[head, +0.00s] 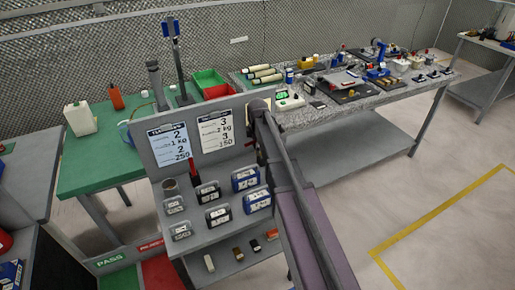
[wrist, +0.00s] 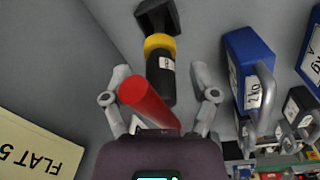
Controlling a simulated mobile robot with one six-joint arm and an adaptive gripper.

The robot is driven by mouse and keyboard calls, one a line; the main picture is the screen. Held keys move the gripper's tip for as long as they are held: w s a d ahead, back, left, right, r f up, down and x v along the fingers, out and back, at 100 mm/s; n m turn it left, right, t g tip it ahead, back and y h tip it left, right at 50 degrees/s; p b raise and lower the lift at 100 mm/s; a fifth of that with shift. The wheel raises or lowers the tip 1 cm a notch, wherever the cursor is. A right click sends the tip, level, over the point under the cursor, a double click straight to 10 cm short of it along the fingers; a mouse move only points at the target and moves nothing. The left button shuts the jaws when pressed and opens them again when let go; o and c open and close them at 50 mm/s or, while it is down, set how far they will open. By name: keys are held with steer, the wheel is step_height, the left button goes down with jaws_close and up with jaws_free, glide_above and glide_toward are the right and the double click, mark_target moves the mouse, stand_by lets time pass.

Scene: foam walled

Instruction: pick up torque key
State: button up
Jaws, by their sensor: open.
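The torque key appears to be the upright tool with a red handle (wrist: 150,102) in the wrist view. A black body with a white label and a yellow collar (wrist: 159,44) lies beyond the red part, apparently the same tool. My gripper (wrist: 160,85) is open, with one finger on each side of the tool and visible gaps. No grip shows. In the head view a slim red-topped upright thing (head: 194,172) stands on the grey stand, likely the same tool. My gripper's fingers cannot be made out there.
Blue-and-black weights with handles (wrist: 250,75) stand close at the right in the wrist view. A grey panel with white sheets (head: 168,143) rises behind the weights in the head view. A yellow label (wrist: 38,150) lies at lower left. A cluttered bench (head: 392,92) stands behind.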

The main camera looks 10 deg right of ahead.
jaws_close()
steer(key=shift+r, duration=0.2)
step_height(320, 180, up, 18)
steer(key=p, duration=1.8)
steer(key=shift+f, duration=0.2)
steer(key=shift+r, duration=0.2)
step_height(320, 180, up, 9)
steer(key=p, duration=0.9)
steer(key=shift+f, duration=0.2)
stand_by(0.8)
steer(key=shift+f, duration=0.1)
step_height(320, 180, down, 16)
steer(key=b, duration=1.6)
